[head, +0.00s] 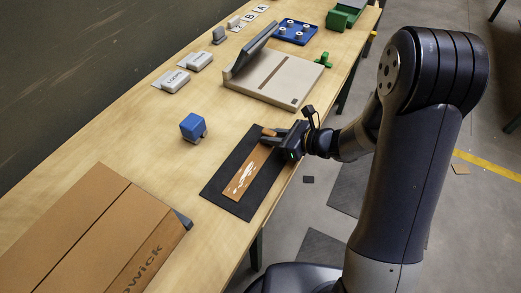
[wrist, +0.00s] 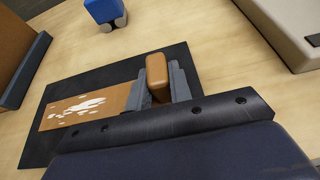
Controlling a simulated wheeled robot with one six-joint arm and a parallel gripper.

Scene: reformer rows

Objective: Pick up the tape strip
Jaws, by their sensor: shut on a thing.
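The tape strip (head: 243,178) is a flat orange-brown band with white patches, lying along a black mat (head: 218,190). The strip also shows in the wrist view (wrist: 84,106). My gripper (head: 273,136) is at the strip's far end, low over the mat. In the wrist view my gripper (wrist: 160,82) is shut on a thick, rounded orange-brown piece that stands up between the grey fingers. It matches the strip in colour and appears to be its end. The fingers hide where the piece meets the strip. I see no clear gap under the strip.
A blue block (head: 193,126) stands left of the mat. A cardboard box (head: 95,235) fills the near left. A beige board with a dark slot (head: 287,82) lies beyond my gripper. The wood between the block and mat is clear. The table's edge runs close on the right.

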